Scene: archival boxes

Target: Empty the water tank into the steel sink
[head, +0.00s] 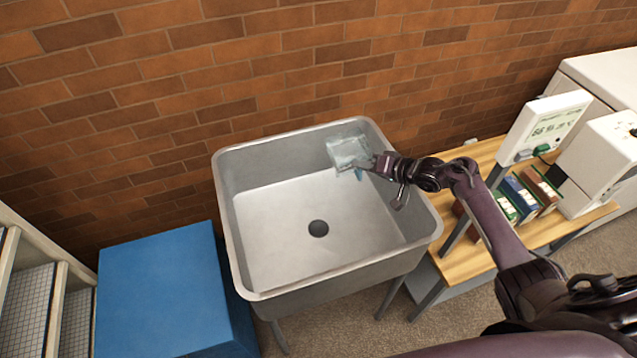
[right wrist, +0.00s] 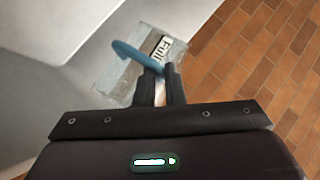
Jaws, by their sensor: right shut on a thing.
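The water tank (head: 348,150) is a clear, pale box held over the back right part of the steel sink (head: 290,235). My right gripper (head: 377,164) is shut on the tank, at its near right side. In the right wrist view the tank (right wrist: 120,75) has a blue curved handle (right wrist: 135,55) and a label reading "Full", and my fingers (right wrist: 160,85) close at the handle. The tank looks tilted; I cannot tell whether water is leaving it. The sink basin is bare, with a dark drain (head: 318,228) in the middle. My left gripper is out of view.
A blue box (head: 160,285) stands left of the sink. A wooden table (head: 560,225) at the right holds several small boxes, a display panel (head: 545,125) and a white machine (head: 600,165). Shelves (head: 35,290) are at the far left. A brick wall is behind.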

